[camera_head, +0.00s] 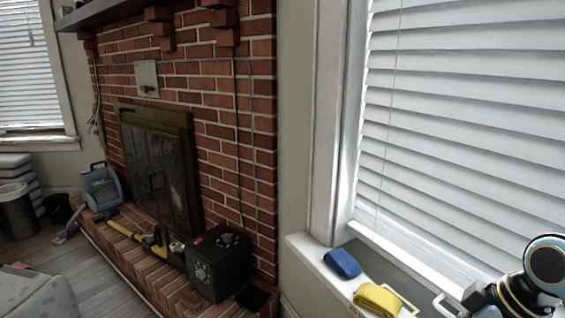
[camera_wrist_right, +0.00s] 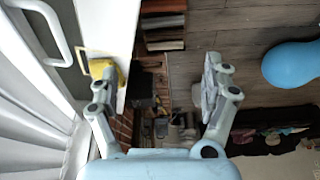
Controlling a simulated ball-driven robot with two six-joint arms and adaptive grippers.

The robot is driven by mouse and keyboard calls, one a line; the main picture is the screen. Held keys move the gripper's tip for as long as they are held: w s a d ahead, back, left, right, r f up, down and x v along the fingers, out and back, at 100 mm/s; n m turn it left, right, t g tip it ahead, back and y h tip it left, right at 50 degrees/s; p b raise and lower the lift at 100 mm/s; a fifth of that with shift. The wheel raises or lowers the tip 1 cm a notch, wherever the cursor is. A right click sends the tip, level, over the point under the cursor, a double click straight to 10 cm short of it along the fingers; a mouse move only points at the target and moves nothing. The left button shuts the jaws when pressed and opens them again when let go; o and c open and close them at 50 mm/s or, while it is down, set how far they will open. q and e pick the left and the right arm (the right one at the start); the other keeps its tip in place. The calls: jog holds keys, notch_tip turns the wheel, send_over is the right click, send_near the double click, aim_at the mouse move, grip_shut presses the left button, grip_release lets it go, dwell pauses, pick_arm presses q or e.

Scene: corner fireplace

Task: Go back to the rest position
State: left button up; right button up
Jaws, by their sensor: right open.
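My right gripper (camera_wrist_right: 158,92) is open in the right wrist view, with its two fingers spread wide and nothing between them. Part of my right arm shows at the lower right corner of the head view. A folded yellow cloth (camera_head: 378,299) lies on the white window ledge (camera_head: 303,244). In the right wrist view the yellow cloth (camera_wrist_right: 118,72) is partly hidden behind the left finger. A folded blue cloth (camera_head: 342,263) lies on the ledge a little farther back. My left gripper is not in view.
A brick fireplace (camera_head: 213,125) stands left of the window blinds (camera_head: 470,130). On its hearth are a black box (camera_head: 218,265), a yellow tool (camera_head: 125,231) and a blue-grey container (camera_head: 101,187). A white handle (camera_wrist_right: 42,30) is near the left finger.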

jog(key=s+r+m+h, duration=0.2)
jog(key=s+m, duration=0.3)
jog(key=s, duration=0.4)
jog(key=s+r+m+h, duration=0.2)
jog(key=s+r+m, duration=0.15)
jog(key=s, duration=0.55)
jog(key=s+d+f+b, duration=0.1)
jog(key=d+f, duration=0.1)
jog(key=f, duration=1.2)
jog(key=s+d+f, duration=0.1)
jog(key=f, duration=1.3)
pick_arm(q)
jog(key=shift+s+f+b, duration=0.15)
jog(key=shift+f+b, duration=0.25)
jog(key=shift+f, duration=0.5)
pick_arm(e)
jog(key=s+d+f+g, duration=0.1)
jog(key=s+f, duration=1.5)
jog(key=s, duration=0.2)
jog(key=shift+s+d+f+m+g, duration=0.15)
jog(key=shift+f+m+g, duration=0.2)
jog(key=shift+m+g, duration=0.1)
